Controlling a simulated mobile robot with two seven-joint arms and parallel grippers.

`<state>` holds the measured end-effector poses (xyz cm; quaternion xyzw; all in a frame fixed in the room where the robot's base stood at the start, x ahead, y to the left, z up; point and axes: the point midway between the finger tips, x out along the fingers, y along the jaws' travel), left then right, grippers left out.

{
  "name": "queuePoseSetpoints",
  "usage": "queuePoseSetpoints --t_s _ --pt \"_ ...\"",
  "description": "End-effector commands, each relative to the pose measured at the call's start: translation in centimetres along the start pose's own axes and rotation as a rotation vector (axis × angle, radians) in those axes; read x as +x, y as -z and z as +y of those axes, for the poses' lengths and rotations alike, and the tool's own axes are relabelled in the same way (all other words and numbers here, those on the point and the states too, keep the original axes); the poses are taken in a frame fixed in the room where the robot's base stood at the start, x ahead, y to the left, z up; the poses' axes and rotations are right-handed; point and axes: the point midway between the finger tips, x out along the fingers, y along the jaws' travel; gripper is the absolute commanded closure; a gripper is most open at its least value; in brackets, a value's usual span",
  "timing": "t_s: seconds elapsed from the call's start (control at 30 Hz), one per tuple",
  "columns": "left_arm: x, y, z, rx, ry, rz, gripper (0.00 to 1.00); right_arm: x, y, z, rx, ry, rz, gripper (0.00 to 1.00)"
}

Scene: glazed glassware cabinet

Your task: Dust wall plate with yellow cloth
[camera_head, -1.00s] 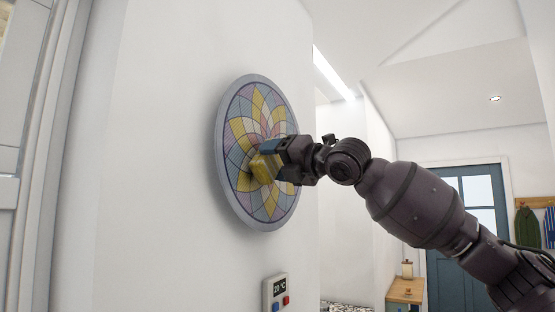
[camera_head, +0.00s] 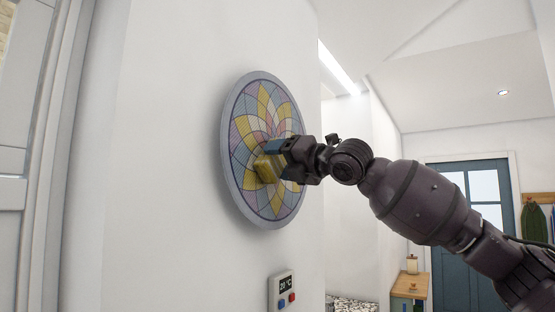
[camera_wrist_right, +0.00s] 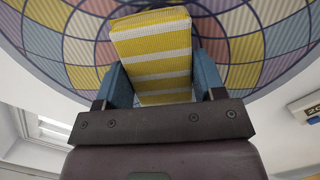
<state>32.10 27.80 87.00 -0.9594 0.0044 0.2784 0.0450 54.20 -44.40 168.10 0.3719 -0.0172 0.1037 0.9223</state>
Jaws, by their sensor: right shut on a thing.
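The wall plate (camera_head: 246,196) is a round disc with a grey rim and a mosaic petal pattern in yellow, blue and pink. It hangs on the white wall, and its pattern fills the top of the right wrist view (camera_wrist_right: 75,50). My right gripper (camera_head: 277,160) is in front of the plate's middle. It is shut on the yellow cloth (camera_head: 267,168), a folded pad with white stripes in the right wrist view (camera_wrist_right: 155,55). The cloth is at the plate's face; I cannot tell whether it touches. My left gripper is not in view.
A thermostat box (camera_head: 282,292) with a display and red and blue buttons is on the wall below the plate. A blue door (camera_head: 450,230) and a wooden cabinet (camera_head: 409,284) stand farther back at right.

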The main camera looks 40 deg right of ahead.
Motion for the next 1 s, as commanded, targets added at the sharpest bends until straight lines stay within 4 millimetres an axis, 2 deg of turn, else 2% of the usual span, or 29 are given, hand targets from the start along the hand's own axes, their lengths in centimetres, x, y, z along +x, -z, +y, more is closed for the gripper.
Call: queuePoseSetpoints --t_s 0.3,0.47,0.73,1.0 --pt "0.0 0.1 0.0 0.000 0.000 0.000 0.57 0.1 -1.6 -1.7 -0.001 0.002 -0.001 0.56" --pt "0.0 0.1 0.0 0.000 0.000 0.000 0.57 0.1 -1.9 -2.0 -0.001 0.000 -0.002 0.56" --pt "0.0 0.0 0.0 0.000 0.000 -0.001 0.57 0.4 -1.6 -1.7 -0.001 -0.002 0.000 0.56" --pt "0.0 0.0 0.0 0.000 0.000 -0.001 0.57 0.4 -0.2 -0.2 -0.002 -0.003 0.000 0.56"
